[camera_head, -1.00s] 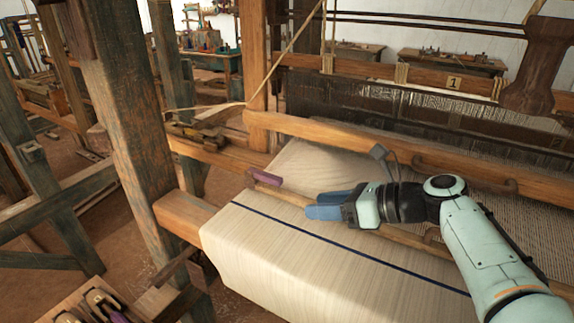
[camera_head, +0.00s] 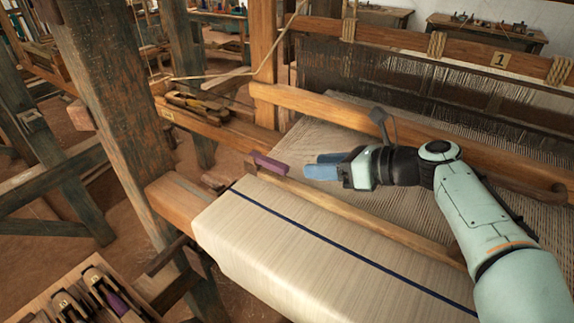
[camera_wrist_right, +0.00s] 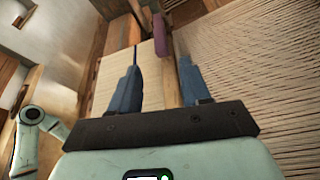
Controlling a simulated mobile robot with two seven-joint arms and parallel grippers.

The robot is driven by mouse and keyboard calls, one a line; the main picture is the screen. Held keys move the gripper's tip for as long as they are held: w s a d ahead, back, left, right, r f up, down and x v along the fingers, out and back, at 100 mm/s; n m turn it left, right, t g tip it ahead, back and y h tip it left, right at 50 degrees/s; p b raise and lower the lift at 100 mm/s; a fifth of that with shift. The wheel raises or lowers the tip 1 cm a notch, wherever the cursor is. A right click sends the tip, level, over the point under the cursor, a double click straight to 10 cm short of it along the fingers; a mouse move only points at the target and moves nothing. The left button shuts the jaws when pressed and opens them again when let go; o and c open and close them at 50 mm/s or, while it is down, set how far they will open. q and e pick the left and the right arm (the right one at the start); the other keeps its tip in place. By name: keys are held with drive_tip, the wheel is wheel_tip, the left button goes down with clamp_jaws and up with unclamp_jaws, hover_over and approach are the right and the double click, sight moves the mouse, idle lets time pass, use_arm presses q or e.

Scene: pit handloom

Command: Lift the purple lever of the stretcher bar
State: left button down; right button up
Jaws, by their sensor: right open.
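The purple lever (camera_head: 269,162) lies along the left end of the wooden stretcher bar (camera_head: 360,220), which crosses the cream cloth (camera_head: 290,235). My right gripper (camera_head: 308,166) is open and empty, a short way right of the lever, with its blue fingers pointing left at it. In the right wrist view, the lever (camera_wrist_right: 159,33) appears beyond the gap between the two fingertips (camera_wrist_right: 158,68), apart from both. Whether the fingers are above or level with the lever is hard to tell. My left gripper is not in view.
A wooden beam (camera_head: 400,140) runs just behind my right gripper, with warp threads beneath it. A thick post (camera_head: 115,110) stands left of the cloth. A tray of shuttles (camera_head: 95,295) sits at the lower left.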

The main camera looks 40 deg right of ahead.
sight(287, 167)
drive_tip(key=x, duration=0.9)
drive_tip(key=shift+w+b, duration=0.15)
drive_tip(key=shift+b, duration=0.2)
clamp_jaws()
